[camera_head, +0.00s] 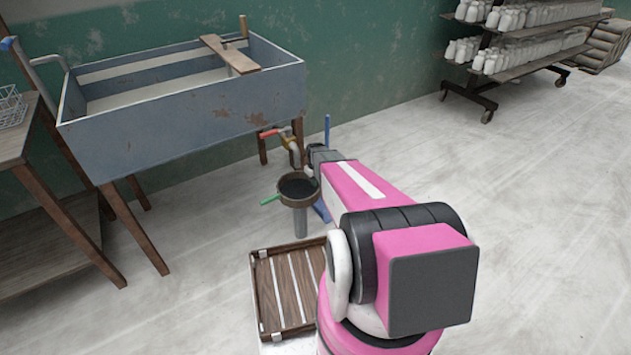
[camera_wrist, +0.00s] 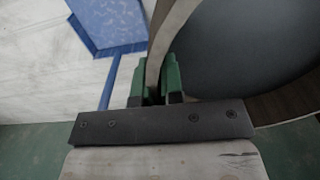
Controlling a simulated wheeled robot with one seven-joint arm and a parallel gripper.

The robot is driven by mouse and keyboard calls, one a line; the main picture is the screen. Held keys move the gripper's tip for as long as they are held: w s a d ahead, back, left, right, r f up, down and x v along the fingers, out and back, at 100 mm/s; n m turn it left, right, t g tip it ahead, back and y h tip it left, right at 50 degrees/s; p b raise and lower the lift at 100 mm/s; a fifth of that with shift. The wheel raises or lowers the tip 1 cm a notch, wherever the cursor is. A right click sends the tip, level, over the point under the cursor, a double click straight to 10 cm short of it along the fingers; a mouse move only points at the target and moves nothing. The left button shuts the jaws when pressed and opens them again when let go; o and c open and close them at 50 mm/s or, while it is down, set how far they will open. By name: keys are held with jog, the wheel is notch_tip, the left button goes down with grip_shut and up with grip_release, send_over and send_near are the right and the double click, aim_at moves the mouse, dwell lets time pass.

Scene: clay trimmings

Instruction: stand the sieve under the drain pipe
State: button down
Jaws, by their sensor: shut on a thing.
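The sieve (camera_head: 298,187) is a round brown hoop with a dark mesh, seen below and close to the tap in the head view. In the wrist view its dark mesh (camera_wrist: 235,45) fills the upper right. My gripper (camera_wrist: 156,85) has green fingers shut on the sieve's rim there; in the head view the fingers are not clearly seen. The drain pipe (camera_head: 293,146), with a brass tap and red lever, comes from beneath the blue-grey trough (camera_head: 190,110). A grey upright cylinder (camera_head: 300,222) shows under the sieve; I cannot tell whether they touch.
A slatted wooden crate (camera_head: 262,290) lies on the floor in front. A blue pan (camera_wrist: 108,22) lies beside the sieve. A wooden table (camera_head: 12,150) stands at left. A rack with white bottles (camera_head: 520,65) stands back right. The floor at right is clear.

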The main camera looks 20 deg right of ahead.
jog(key=shift+f, duration=0.55)
jog(key=c, duration=1.2)
grip_release()
jog(key=shift+o, duration=0.2)
jog(key=shift+r, duration=0.1)
notch_tip(320, 180, up, 11)
jog(key=shift+f, duration=0.2)
